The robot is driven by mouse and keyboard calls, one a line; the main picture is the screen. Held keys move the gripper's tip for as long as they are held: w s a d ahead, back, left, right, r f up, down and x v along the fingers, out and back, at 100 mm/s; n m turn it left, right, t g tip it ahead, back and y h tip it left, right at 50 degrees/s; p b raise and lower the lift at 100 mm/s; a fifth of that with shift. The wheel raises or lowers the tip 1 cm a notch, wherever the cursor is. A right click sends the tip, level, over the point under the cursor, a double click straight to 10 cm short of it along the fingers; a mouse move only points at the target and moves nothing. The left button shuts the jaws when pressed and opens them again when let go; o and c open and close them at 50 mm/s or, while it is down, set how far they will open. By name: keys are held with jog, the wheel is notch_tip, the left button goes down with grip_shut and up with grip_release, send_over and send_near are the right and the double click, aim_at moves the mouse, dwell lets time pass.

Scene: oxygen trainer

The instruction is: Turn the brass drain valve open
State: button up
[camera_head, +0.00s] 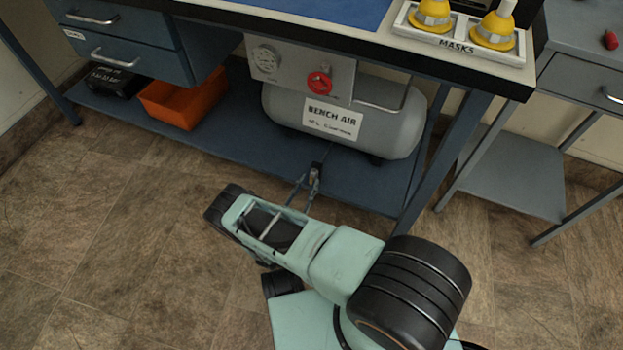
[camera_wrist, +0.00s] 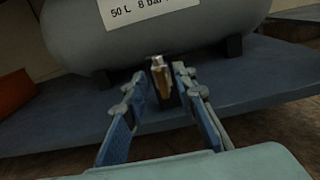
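The brass drain valve (camera_wrist: 160,77) is a small brass-coloured fitting in front of a dark block, low at the front of the grey air tank (camera_wrist: 160,38) in the wrist view. My gripper (camera_wrist: 163,88) is open, with one finger on each side of the valve. I cannot tell whether either finger touches it. In the head view my gripper (camera_head: 308,183) reaches to the shelf's front edge, below the tank (camera_head: 385,125) labelled BENCH AIR. The valve is small there (camera_head: 314,176) and partly covered by the fingers.
The blue lower shelf (camera_head: 230,150) carries the tank and an orange bin (camera_head: 184,98). A grey panel with a red knob (camera_head: 319,81) hangs above the tank. A table leg (camera_head: 440,165) stands to the right. The floor (camera_head: 110,230) at left is clear.

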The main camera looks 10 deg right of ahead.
jog(key=shift+w+d, duration=0.15)
jog(key=shift+w, duration=0.05)
jog(key=shift+c, duration=0.5)
grip_shut()
jog(key=shift+n, duration=0.3)
jog(key=n, duration=0.7)
jog(key=shift+w+a+f, duration=0.1)
jog(key=shift+w+a, duration=0.1)
jog(key=shift+a, duration=0.15)
jog(key=n, duration=1)
jog(key=shift+w+a+f, duration=0.1)
jog(key=shift+w+f, duration=0.05)
jog(key=shift+f, duration=0.25)
jog(key=shift+n, duration=0.3)
